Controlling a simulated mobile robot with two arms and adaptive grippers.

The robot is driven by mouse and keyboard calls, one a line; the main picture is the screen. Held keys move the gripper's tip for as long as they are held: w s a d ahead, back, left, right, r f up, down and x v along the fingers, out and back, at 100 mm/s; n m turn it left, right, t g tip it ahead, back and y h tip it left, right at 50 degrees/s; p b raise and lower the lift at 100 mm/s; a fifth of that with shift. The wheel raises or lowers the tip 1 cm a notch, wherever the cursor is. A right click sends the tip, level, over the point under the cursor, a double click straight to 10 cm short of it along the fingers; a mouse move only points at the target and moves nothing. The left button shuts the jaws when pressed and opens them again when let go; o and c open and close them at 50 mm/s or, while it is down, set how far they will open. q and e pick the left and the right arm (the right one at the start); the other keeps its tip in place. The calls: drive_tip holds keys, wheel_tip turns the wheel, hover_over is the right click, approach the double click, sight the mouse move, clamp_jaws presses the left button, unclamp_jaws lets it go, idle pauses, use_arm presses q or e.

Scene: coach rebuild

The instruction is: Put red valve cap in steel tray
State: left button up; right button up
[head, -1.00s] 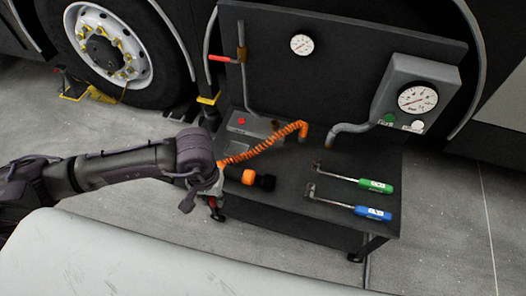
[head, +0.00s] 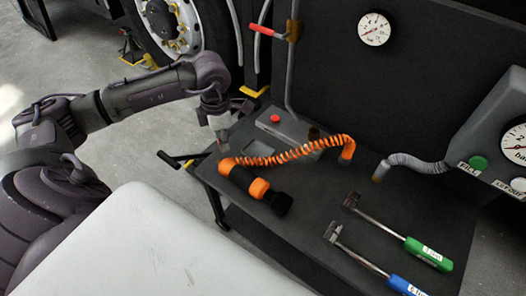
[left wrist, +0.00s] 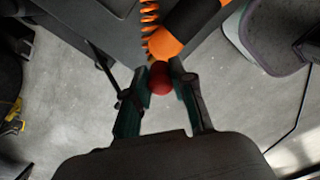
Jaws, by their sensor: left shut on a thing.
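In the head view the cap is too small to make out. A flat grey tray-like piece (head: 243,166), probably the steel tray, lies on the bench just right of the gripper. My right gripper is not in view.
A coiled orange hose (head: 290,156) with orange-black fittings (head: 259,188) lies across the bench top (head: 320,195). A grey box with a red button (head: 275,118) is behind it. Green-handled (head: 428,252) and blue-handled (head: 408,287) tools lie at the right. A gauge panel stands behind.

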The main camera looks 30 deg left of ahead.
use_arm(q)
drive_tip(key=w+d+f, duration=0.2)
drive_tip(key=w+f, duration=0.1)
drive_tip(key=w, duration=0.1)
drive_tip(key=b, duration=0.2)
hover_over(259, 151)
wheel_tip(259, 151, down, 4)
drive_tip(key=shift+f, duration=0.1)
wheel_tip(259, 151, down, 3)
drive_tip(key=shift+s+f+b, duration=0.1)
drive_tip(key=shift+f+b, duration=0.05)
drive_tip(key=shift+b, duration=0.4)
drive_tip(key=shift+f, duration=0.2)
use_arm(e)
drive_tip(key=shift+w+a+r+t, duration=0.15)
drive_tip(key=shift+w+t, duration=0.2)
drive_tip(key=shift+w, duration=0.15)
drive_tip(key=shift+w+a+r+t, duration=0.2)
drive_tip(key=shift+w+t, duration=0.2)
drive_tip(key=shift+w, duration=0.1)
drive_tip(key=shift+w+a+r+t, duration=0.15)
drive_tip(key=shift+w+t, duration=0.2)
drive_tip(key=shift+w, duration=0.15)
use_arm(q)
drive_tip(key=shift+f, duration=0.15)
drive_tip(key=o, duration=0.8)
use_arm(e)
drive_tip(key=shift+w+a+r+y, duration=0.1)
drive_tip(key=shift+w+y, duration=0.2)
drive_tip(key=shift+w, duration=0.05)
